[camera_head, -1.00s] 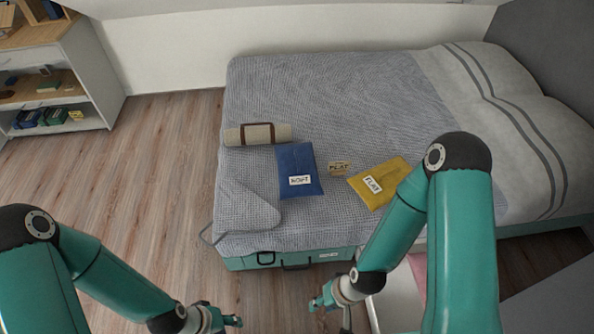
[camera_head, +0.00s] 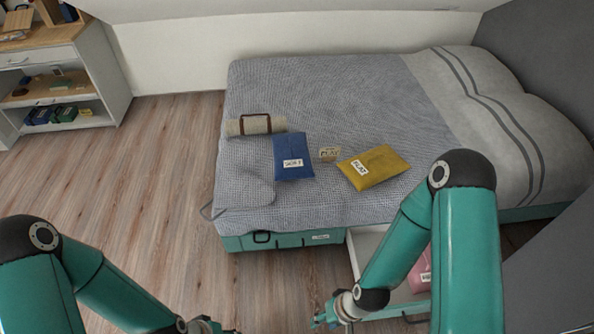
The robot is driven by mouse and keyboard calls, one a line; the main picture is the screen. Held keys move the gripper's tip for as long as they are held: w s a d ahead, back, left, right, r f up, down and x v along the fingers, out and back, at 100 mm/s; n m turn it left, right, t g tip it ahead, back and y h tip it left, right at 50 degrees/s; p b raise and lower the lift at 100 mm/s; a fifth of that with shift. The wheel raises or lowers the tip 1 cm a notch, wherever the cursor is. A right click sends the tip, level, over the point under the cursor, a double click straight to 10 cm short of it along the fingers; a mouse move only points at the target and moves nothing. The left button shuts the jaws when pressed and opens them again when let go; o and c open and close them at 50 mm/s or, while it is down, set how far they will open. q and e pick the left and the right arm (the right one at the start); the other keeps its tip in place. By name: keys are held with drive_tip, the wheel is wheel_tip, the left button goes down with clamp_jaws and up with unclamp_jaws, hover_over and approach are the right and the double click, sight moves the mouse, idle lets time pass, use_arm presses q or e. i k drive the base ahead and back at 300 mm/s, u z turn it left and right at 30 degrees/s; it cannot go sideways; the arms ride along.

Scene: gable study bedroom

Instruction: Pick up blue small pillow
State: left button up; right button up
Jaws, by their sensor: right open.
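The blue small pillow (camera_head: 293,171) lies flat on the grey bedspread near the bed's front edge, with a white label on it. My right gripper (camera_head: 325,322) is low in front of the bed, near the bottom edge of the view, open and well apart from the pillow. My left gripper (camera_head: 225,331) is at the bottom edge and mostly cut off, so its jaws cannot be judged.
A rolled beige blanket (camera_head: 256,125) lies behind left. An open drawer (camera_head: 362,243) juts from the bed base, with something pink (camera_head: 420,272) inside. Shelves (camera_head: 100,75) stand left.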

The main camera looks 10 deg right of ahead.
sight(291, 158)
drive_tip(key=k, duration=0.65)
drive_tip(key=u, duration=0.5)
drive_tip(key=i, duration=2.3)
drive_tip(key=z, duration=0.6)
